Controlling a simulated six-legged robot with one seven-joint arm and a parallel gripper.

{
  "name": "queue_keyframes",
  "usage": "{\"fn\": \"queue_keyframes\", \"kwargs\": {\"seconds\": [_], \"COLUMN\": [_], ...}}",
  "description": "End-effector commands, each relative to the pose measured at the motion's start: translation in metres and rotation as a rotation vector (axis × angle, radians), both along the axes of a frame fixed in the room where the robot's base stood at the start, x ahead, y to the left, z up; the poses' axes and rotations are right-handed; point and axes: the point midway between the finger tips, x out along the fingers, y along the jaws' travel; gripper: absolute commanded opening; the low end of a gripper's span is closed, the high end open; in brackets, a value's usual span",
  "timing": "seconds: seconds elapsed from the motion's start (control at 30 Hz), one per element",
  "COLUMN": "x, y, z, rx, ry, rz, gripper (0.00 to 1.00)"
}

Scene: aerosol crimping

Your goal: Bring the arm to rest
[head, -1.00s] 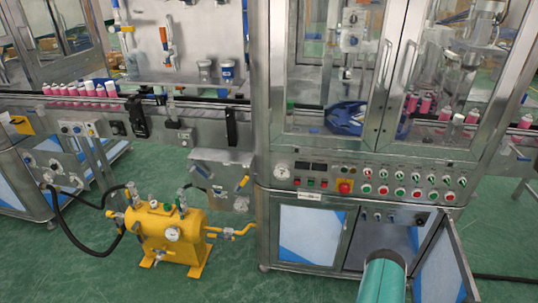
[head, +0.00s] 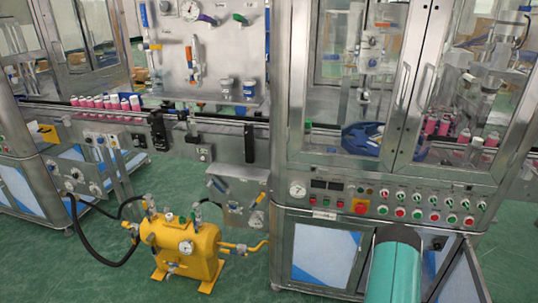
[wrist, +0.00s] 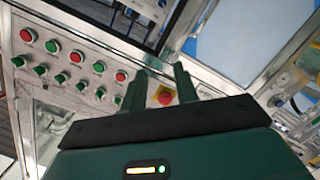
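My gripper (wrist: 160,83) shows in the wrist view with its two dark green fingers apart and nothing between them that I can see held. A red emergency stop button (wrist: 166,97) on a yellow plate shows behind the gap between the fingers; the distance to it is hard to tell. In the head view a teal link of my arm rises from the bottom edge in front of the machine's lower cabinet. The gripper itself is hidden in that view.
The control panel (head: 337,198) spans the machine's front, below closed glass doors. A lower cabinet door (head: 462,275) stands open at right. A yellow tank (head: 185,252) with hoses stands on the green floor at left. Several pink cans (head: 105,102) line the conveyor.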

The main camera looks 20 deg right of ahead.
Motion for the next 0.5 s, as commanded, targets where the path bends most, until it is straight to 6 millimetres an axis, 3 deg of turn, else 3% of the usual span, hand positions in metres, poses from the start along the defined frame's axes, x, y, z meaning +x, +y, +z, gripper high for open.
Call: {"fn": "queue_keyframes", "kwargs": {"seconds": [0.03,0.2,0.5], "x": [0.019,0.062,0.113], "y": [0.001,0.012,0.063], "z": [0.023,0.082,0.186], "rx": [0.016,0.097,0.253], "ry": [0.002,0.035,0.095], "rz": [0.000,-0.015,-0.025], "gripper": [0.30,0.30,0.30]}}
